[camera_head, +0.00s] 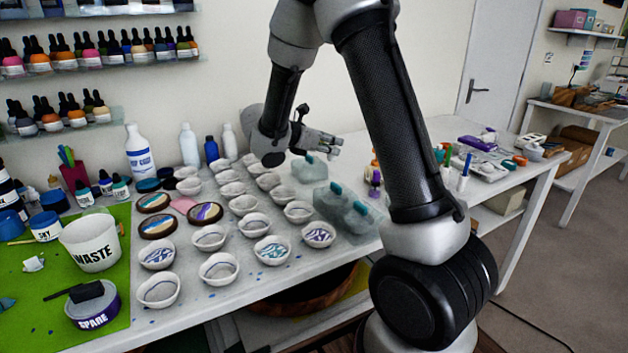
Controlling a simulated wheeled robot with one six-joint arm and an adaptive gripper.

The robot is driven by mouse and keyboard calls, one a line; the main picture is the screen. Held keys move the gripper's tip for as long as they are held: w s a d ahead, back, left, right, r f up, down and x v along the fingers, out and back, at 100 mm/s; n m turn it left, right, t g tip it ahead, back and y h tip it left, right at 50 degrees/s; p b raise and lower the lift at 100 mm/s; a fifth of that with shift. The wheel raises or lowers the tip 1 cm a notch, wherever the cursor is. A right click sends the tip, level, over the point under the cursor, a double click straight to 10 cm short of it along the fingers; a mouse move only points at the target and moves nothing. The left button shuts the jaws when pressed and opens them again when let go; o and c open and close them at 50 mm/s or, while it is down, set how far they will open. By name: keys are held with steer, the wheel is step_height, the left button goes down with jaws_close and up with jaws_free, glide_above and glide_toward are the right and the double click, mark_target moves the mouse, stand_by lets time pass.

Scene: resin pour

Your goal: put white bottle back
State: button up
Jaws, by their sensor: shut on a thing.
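My gripper (334,146) is above the back of the table, by the wall, right of the bottles. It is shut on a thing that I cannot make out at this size. A large white bottle (138,158) with a blue label stands upright at the back left. A plain white bottle (189,147) and a smaller white bottle (229,143) stand farther right, with a blue bottle (211,151) between them. These bottles are apart from my gripper. I cannot tell which one the task means.
Rows of small bowls (219,269) fill the middle of the table. Translucent containers with teal tops (345,218) stand below and near my gripper. A waste cup (91,245) and a spare tub (94,308) are on the green mat (40,330). Tools crowd the right.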

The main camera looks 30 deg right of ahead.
step_height(320, 180, down, 6)
steer(key=shift+w+a+r, duration=0.1)
steer(key=shift+w+r, duration=0.05)
steer(key=shift+f, duration=1.95)
steer(key=o, duration=0.8)
steer(key=shift+o, duration=0.2)
